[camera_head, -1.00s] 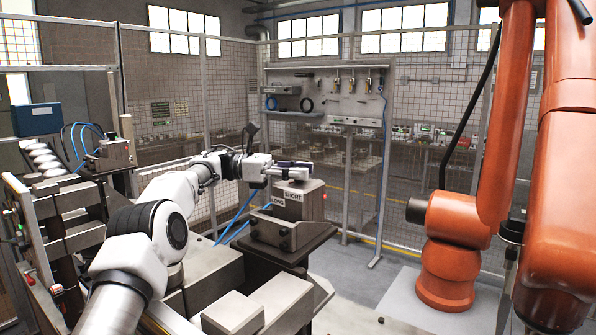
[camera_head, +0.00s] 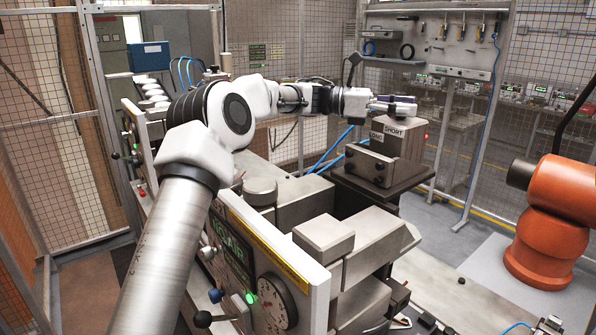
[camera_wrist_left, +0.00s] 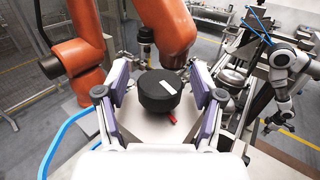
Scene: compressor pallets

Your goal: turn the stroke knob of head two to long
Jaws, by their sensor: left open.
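A grey metal head block (camera_head: 404,145) with LONG and SHORT labels stands on a dark stand at the right of centre in the head view. My left gripper (camera_head: 398,104) is over its top. In the left wrist view, a round black knob (camera_wrist_left: 152,98) with a white mark sits between the two fingers of my left gripper (camera_wrist_left: 160,92). The fingers are open, with a gap on each side of the knob. A small red mark shows beside the knob. The knob is not clear in the head view.
A machine with a round dial (camera_head: 275,303) and a green light stands in the foreground. Metal blocks (camera_head: 325,240) lie beside it. An orange robot arm (camera_head: 548,230) stands at the right. Mesh fencing and a tool panel (camera_head: 437,50) are behind.

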